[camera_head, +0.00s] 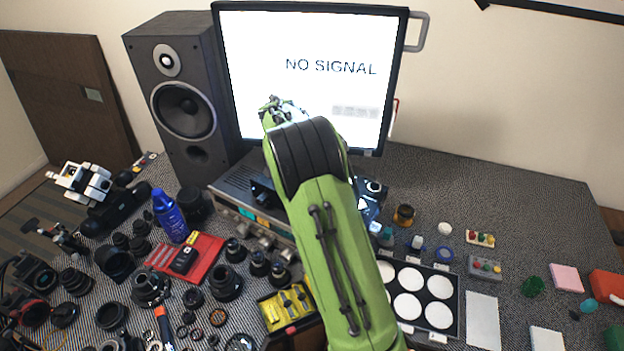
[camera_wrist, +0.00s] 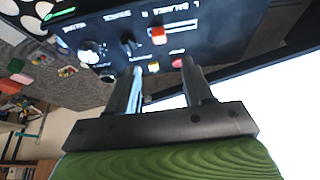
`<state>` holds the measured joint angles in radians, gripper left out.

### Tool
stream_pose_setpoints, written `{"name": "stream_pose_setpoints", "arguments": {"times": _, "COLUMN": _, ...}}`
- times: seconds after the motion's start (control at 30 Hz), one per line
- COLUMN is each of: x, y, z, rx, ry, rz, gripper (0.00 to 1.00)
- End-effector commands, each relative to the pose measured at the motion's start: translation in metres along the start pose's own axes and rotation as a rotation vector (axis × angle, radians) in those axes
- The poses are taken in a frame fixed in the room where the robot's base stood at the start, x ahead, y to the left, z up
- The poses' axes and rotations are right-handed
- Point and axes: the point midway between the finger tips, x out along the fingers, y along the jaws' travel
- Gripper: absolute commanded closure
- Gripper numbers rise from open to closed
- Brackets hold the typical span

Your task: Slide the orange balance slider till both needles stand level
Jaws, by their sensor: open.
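In the wrist view a dark panel (camera_wrist: 215,30) with white lettering, including BALANCE, fills the top. The orange slider cap (camera_wrist: 158,36) shows under that lettering, in a pale slot. My gripper (camera_wrist: 162,66) is open and points at the panel. Its two fingers are spread, with nothing seen between them. The slider cap lies beyond the fingertips, roughly between their lines; I see no contact. In the head view my gripper (camera_head: 277,106) is in front of the monitor, partly hidden by my arm. I cannot make out the two needles in either view.
The panel also bears a white knob (camera_wrist: 90,50), a dark knob (camera_wrist: 128,42) and a red button (camera_wrist: 177,62). The monitor (camera_head: 330,60) stands behind, with a speaker (camera_head: 180,95) at its left. Many lens parts crowd the table's left; a tray of white discs (camera_head: 452,322) lies at right.

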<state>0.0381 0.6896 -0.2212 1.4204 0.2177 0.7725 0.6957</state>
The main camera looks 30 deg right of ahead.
Motion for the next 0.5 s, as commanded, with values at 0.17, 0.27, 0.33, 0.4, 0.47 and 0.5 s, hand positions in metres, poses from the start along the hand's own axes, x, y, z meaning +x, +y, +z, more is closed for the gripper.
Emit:
{"name": "stream_pose_setpoints", "arguments": {"times": 0.17, "x": -0.038, "y": 0.000, "z": -0.001, "rx": -0.001, "ry": 0.002, "rz": -0.001, "gripper": 0.49}}
{"name": "stream_pose_setpoints", "arguments": {"times": 0.27, "x": -0.048, "y": 0.000, "z": 0.000, "rx": 0.000, "ry": 0.001, "rz": 0.001, "gripper": 0.49}}
{"name": "stream_pose_setpoints", "arguments": {"times": 0.33, "x": -0.050, "y": 0.000, "z": 0.000, "rx": 0.000, "ry": 0.001, "rz": 0.001, "gripper": 0.49}}
{"name": "stream_pose_setpoints", "arguments": {"times": 0.4, "x": -0.050, "y": 0.001, "z": 0.000, "rx": 0.000, "ry": 0.000, "rz": 0.002, "gripper": 0.49}}
{"name": "stream_pose_setpoints", "arguments": {"times": 0.47, "x": -0.050, "y": 0.001, "z": 0.000, "rx": 0.000, "ry": 0.000, "rz": 0.002, "gripper": 0.49}}
{"name": "stream_pose_setpoints", "arguments": {"times": 0.5, "x": -0.050, "y": 0.001, "z": 0.000, "rx": 0.000, "ry": 0.000, "rz": 0.002, "gripper": 0.49}}
